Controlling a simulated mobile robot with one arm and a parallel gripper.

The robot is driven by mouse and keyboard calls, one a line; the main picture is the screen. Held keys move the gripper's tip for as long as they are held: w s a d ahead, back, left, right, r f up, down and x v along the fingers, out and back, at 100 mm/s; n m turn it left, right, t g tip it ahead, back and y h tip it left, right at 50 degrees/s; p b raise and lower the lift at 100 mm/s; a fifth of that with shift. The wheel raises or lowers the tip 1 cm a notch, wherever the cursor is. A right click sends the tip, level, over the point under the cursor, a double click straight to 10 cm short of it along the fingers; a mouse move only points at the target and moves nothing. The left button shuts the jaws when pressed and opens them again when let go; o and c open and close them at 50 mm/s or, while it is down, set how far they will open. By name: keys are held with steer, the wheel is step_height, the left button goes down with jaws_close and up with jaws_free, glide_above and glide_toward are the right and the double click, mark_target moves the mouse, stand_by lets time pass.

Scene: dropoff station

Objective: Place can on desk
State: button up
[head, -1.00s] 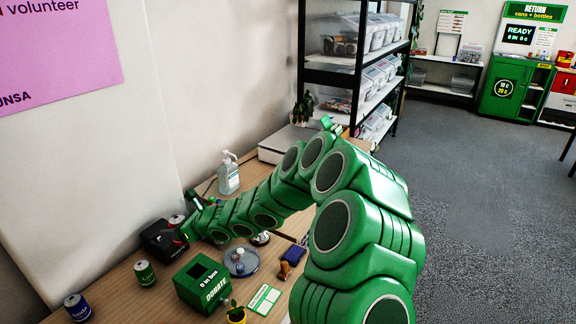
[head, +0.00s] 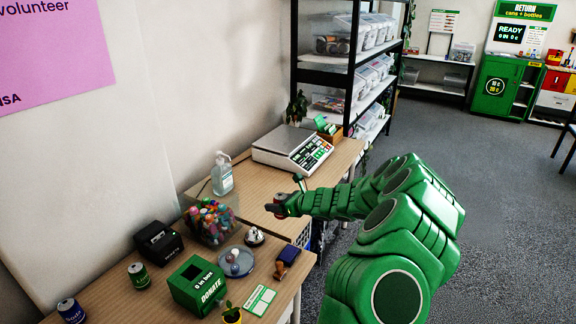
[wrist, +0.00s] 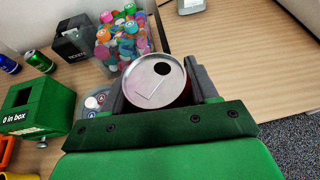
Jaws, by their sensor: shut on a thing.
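My gripper (head: 288,203) is shut on a red can (head: 279,205) with a silver top. In the wrist view the can (wrist: 155,82) is upright between the two dark fingers of my gripper (wrist: 160,84), its lid facing the camera. The wooden desk (head: 250,202) lies beneath the can, which is over the section between the bottle-cap container and the scale. I cannot tell whether the can's base touches the desk.
A clear container of coloured caps (head: 210,222), a sanitizer bottle (head: 222,174) and a scale (head: 292,148) stand nearby. A green donation box (head: 198,285), a green can (head: 139,275) and a blue can (head: 71,311) are at left.

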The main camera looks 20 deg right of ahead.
steer(key=shift+w+d+f, duration=0.1)
steer(key=shift+d+f, duration=0.1)
steer(key=shift+d, duration=0.6)
steer(key=shift+w+d+f, duration=0.15)
steer(key=shift+w+f, duration=1.35)
steer(key=shift+w, duration=0.7)
steer(key=shift+w+d+f, duration=0.2)
steer(key=shift+w+f, duration=1.35)
steer(key=shift+w, duration=0.65)
steer(key=shift+w+d+f, duration=0.15)
steer(key=shift+w+f, duration=1.35)
steer(key=shift+w, duration=0.7)
steer(key=shift+f, duration=0.1)
steer(key=shift+w+f, duration=0.15)
steer(key=shift+f, duration=0.05)
steer(key=shift+w+f, duration=0.15)
steer(key=shift+f, duration=1.4)
steer(key=shift+f, duration=0.15)
steer(key=o, duration=1)
